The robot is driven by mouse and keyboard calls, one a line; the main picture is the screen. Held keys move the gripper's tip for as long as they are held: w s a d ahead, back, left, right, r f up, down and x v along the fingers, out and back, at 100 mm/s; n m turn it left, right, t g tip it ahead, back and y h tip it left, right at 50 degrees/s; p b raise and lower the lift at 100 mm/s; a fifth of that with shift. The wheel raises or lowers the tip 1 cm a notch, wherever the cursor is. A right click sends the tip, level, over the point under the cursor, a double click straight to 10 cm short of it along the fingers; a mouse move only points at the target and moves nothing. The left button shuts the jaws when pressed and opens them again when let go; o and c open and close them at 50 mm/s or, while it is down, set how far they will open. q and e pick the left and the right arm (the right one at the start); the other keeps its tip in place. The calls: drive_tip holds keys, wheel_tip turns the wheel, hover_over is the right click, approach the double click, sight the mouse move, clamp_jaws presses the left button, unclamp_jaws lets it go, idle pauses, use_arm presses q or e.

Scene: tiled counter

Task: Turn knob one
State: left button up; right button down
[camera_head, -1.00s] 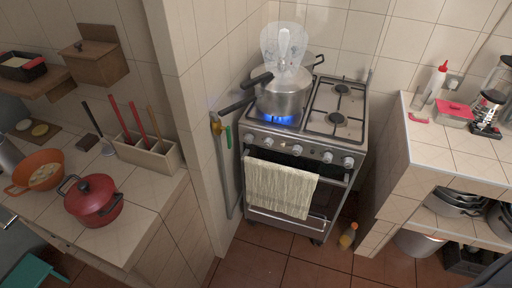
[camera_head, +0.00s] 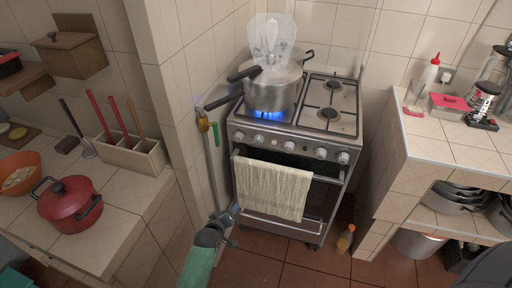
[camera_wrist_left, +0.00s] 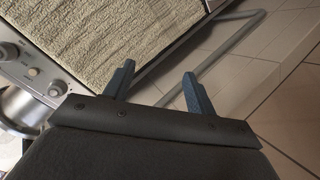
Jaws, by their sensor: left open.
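The stove (camera_head: 290,150) has a row of round knobs along its front panel. The leftmost knob (camera_head: 238,136) is near the panel's left end; another knob (camera_head: 289,146) is near the middle. I cannot tell which one is knob one. A knob (camera_wrist_left: 55,90) also shows at the left of the left wrist view. My left gripper (camera_head: 230,214) is low in front of the stove's left side, below the knobs and apart from them. In the left wrist view its two fingers (camera_wrist_left: 158,80) are spread and empty. My right gripper does not show.
A cream towel (camera_head: 272,187) hangs on the oven handle. A pot (camera_head: 270,92) stands over a lit blue flame, its handles reaching left. A wall edge with a pipe (camera_head: 212,165) is close on the left. A bottle (camera_head: 346,238) stands on the floor.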

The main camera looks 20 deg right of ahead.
sight(256, 144)
use_arm(q)
drive_tip(key=w+d+r+t+h, duration=0.1)
drive_tip(key=w+d+r+h, duration=0.1)
drive_tip(key=w+d+r, duration=0.3)
drive_tip(key=d+r+n+t+h, duration=0.1)
drive_tip(key=d+r, duration=0.1)
drive_tip(key=r, duration=0.6)
drive_tip(key=w+d+r+t+h, duration=0.1)
drive_tip(key=w+d+r+h, duration=0.1)
drive_tip(key=w+d+r, duration=0.3)
drive_tip(key=w+d+r+p, duration=0.1)
drive_tip(key=w+d, duration=0.1)
drive_tip(key=shift+w+d+r+p, duration=0.3)
drive_tip(key=shift+d+r+p, duration=0.05)
drive_tip(key=shift+d+p, duration=0.05)
drive_tip(key=shift+w+d+f, duration=0.15)
drive_tip(key=shift+w+d, duration=0.25)
drive_tip(key=shift+w, duration=0.1)
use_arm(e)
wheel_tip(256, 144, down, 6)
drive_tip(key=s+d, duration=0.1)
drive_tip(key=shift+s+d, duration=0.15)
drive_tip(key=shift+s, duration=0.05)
use_arm(q)
drive_tip(key=shift+c, duration=0.3)
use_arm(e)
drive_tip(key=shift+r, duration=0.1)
